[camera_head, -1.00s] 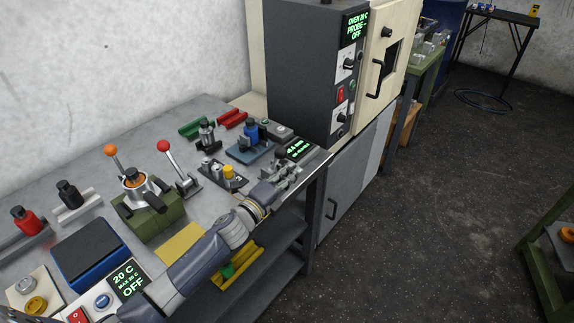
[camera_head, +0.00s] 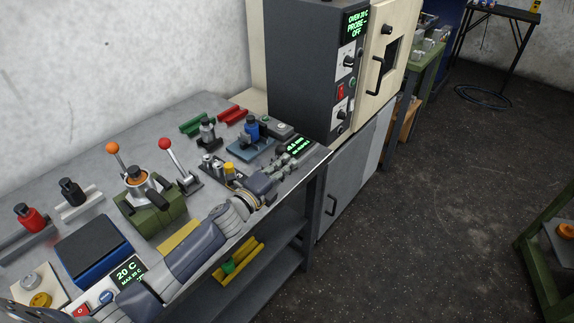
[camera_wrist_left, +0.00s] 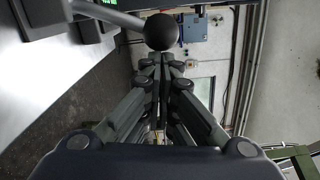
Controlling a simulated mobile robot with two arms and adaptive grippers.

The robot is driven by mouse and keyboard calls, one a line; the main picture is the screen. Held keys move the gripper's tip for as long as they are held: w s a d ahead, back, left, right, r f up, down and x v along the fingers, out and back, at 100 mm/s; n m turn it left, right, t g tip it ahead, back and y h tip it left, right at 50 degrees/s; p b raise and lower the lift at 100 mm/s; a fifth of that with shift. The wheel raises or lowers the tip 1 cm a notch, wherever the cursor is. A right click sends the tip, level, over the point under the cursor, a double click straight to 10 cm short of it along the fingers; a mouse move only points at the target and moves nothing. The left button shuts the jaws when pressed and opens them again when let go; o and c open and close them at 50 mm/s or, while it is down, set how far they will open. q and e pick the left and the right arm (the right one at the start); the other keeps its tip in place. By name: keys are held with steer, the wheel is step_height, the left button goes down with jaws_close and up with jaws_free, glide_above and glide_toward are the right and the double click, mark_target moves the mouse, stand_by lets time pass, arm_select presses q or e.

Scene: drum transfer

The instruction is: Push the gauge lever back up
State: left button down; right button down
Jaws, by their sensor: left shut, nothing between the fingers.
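The gauge's dark display (camera_head: 298,146) with green digits stands near the right front of the bench, too small to read surely. In the left wrist view a metal lever ends in a black ball knob (camera_wrist_left: 161,31). Its rod (camera_wrist_left: 115,13) comes from a dark block at upper left. My left gripper (camera_head: 293,161) is shut and empty beside the gauge display. In the wrist view its closed fingertips (camera_wrist_left: 160,60) are just below the knob; whether they touch it I cannot tell. In the head view the gripper hides the knob. My right gripper is not in view.
A red-knobbed lever (camera_head: 166,144), an orange-knobbed lever (camera_head: 113,148) on a green block and a blue fixture (camera_head: 250,149) stand close by. The grey oven (camera_head: 310,75) rises behind to the right. The bench's front edge lies under my left arm.

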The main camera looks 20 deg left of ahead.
arm_select(q)
steer(key=shift+a+r, duration=0.15)
steer(key=shift+r, duration=0.1)
steer(key=w+a+r+n+p, duration=0.3)
steer(key=a+n, duration=0.5)
steer(key=shift+a+g+p, duration=0.3)
steer(key=shift+a+p, duration=0.05)
steer(key=shift+w, duration=0.15)
stand_by(0.6)
